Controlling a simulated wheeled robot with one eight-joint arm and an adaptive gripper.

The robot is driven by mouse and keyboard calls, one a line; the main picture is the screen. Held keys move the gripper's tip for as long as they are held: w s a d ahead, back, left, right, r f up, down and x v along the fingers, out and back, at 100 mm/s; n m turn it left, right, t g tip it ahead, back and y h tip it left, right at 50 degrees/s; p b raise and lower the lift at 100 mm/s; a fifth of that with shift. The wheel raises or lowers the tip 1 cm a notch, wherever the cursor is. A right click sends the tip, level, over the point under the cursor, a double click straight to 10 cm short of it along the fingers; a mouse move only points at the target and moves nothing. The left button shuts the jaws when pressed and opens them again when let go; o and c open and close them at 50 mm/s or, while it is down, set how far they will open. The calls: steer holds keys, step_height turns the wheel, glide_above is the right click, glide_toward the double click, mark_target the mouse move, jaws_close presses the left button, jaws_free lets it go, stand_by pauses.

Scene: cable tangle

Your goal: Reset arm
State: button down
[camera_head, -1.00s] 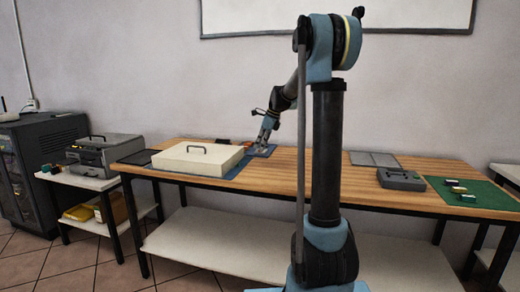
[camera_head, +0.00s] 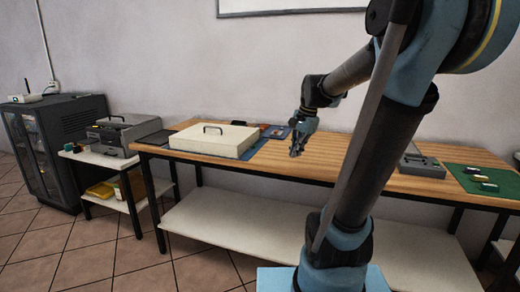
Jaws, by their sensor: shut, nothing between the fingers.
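My gripper (camera_head: 297,148) hangs from my raised arm above the front part of the wooden table (camera_head: 340,158). It points down, and its fingers are shut with nothing in them. It is apart from the white lidded box (camera_head: 215,138), to the right of it. The box has a dark handle on top and sits on a blue mat (camera_head: 254,148). My arm hides part of the table's right half.
A small blue mat (camera_head: 277,132) lies behind the box. A grey case (camera_head: 420,165) and a green mat (camera_head: 480,181) with small items are at right. A printer (camera_head: 118,134) stands on a side table at left, beside a dark cabinet (camera_head: 48,145).

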steer(key=s+d+f+n+h, duration=0.1)
steer(key=s+f+n, duration=0.4)
steer(key=s, duration=0.5)
steer(key=s+d+f+n+h, duration=0.1)
steer(key=s+d+f+n, duration=0.3)
steer(key=s+f+n, duration=0.2)
steer(key=s+f, duration=0.2)
steer(key=s, duration=0.1)
steer(key=shift+s+f, duration=0.35)
steer(key=c, duration=1.6)
jaws_free()
steer(key=shift+s+d+f, duration=0.15)
steer(key=shift+s+f, duration=0.05)
